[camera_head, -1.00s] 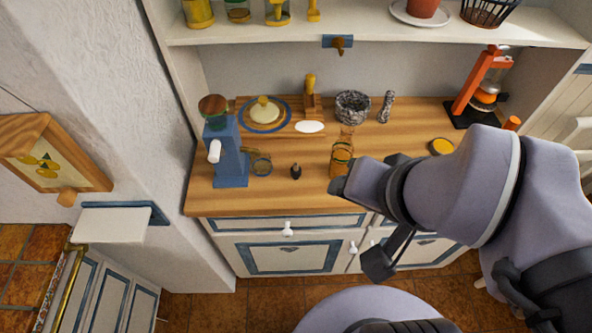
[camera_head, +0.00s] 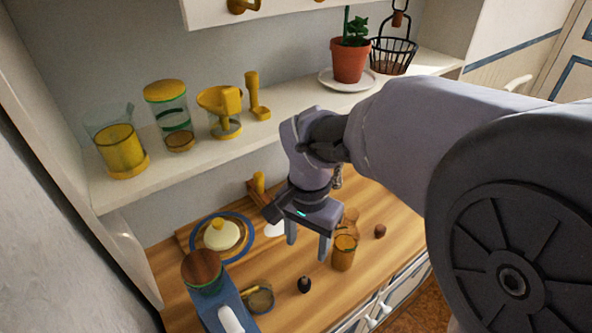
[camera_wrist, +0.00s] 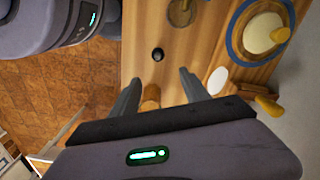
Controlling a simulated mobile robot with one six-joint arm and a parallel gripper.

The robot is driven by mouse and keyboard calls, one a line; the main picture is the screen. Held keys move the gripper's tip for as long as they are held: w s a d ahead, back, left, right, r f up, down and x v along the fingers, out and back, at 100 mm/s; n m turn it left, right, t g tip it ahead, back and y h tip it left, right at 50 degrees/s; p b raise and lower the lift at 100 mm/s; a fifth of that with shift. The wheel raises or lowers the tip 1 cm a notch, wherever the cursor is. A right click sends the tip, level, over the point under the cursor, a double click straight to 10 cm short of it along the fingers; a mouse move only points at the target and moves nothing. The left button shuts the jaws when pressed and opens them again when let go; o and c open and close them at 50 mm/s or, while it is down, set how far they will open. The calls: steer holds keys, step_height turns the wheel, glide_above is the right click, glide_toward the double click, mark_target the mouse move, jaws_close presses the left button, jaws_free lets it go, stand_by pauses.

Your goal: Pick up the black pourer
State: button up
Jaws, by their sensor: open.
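The black pourer (camera_head: 304,285) is a small dark piece standing on the wooden counter, near its front edge. It also shows in the wrist view (camera_wrist: 158,54), just beyond the fingertips and roughly in line with the gap between them. My gripper (camera_head: 308,250) hangs above the counter with its two fingers pointing down, spread apart. In the wrist view the gripper (camera_wrist: 159,76) is open, and the pourer is not between the fingers. Nothing is held.
An amber glass carafe (camera_head: 344,253) stands right of the pourer, close to my right finger. A blue grinder (camera_head: 215,305) and a glass cup (camera_head: 260,301) are to the left. A small brown piece (camera_head: 380,231) lies to the right. The shelf (camera_head: 240,143) is behind my arm.

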mark_target(304, 278)
step_height(304, 278, down, 8)
steer(key=b, duration=0.2)
steer(key=shift+f+b, duration=0.1)
steer(key=shift+b, duration=0.3)
steer(key=f+b, duration=0.1)
steer(key=f, duration=0.1)
steer(key=s+f+b, duration=0.1)
steer(key=f+b, duration=0.1)
steer(key=f, duration=0.1)
steer(key=shift+s+a, duration=0.15)
steer(key=shift+a, duration=0.05)
steer(key=shift+f, duration=0.2)
steer(key=shift+r, duration=0.15)
steer(key=shift+c, duration=0.6)
jaws_close()
